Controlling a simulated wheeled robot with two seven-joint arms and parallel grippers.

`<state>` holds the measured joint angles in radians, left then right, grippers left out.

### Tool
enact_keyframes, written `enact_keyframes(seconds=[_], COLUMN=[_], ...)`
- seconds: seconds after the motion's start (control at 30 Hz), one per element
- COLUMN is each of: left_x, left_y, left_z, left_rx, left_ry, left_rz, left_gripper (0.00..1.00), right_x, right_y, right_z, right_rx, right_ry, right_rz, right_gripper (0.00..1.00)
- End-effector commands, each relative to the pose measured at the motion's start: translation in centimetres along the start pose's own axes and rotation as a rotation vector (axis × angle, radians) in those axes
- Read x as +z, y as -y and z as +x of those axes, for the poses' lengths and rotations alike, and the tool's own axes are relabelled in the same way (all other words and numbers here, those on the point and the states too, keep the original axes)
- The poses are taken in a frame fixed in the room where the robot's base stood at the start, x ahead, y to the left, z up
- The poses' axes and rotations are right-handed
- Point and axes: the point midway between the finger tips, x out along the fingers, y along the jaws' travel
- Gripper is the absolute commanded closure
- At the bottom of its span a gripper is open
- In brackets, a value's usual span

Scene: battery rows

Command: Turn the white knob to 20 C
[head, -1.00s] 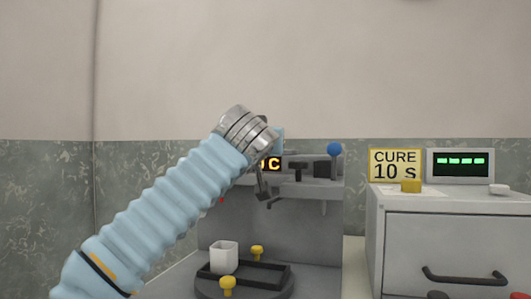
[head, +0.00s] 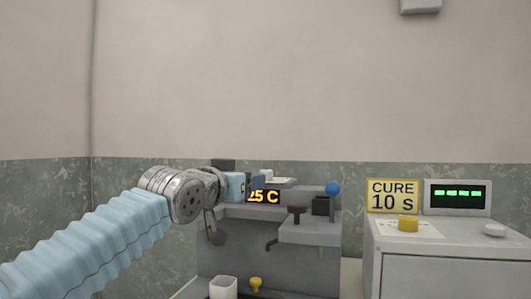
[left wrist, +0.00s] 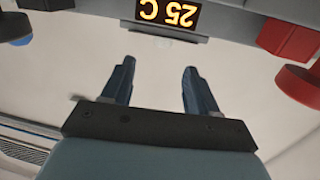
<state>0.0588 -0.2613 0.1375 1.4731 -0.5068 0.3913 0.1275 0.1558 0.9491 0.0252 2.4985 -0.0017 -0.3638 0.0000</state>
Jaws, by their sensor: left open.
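The display (head: 263,196) on the grey machine reads 25 C in orange, with its left end partly covered by my gripper. It appears upside down in the left wrist view (left wrist: 169,12). A small white piece (head: 267,174) shows above the display, just right of my fingers; I cannot tell whether it is the white knob. My left gripper (head: 256,182) is beside the display's upper left. In the left wrist view its blue fingers (left wrist: 157,82) are apart with nothing visible between them. A pale round knob (head: 494,230) lies on the cabinet at right. My right gripper is out of view.
A blue ball knob (head: 333,188) stands at the machine's right. A red knob (left wrist: 300,88) shows in the left wrist view. A CURE 10 S sign (head: 394,196) and green-lit display (head: 459,191) stand on the cabinet.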

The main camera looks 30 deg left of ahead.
Motion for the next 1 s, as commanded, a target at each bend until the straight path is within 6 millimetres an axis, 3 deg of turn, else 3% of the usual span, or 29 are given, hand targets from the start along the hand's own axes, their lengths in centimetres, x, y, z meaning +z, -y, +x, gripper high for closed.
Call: enact_keyframes(seconds=[0.1,0.23,0.7,1.0], left_x=[-0.4,-0.3,-0.7,-0.6], left_y=[0.7,0.7,0.6,0.7], left_z=[-0.2,1.3,11.3,13.3], left_rx=[-0.003,0.001,0.001,0.000], left_ry=[-0.019,-0.021,-0.020,-0.023], left_rz=[-0.015,-0.018,-0.019,-0.018], left_gripper=[0.41,0.41,0.41,0.41], right_x=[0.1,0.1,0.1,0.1], right_y=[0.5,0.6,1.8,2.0], right_z=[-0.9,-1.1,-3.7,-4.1], right_rx=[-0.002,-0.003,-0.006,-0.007], right_ry=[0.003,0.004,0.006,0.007], right_rz=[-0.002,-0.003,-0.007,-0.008], right_gripper=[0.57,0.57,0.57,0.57])
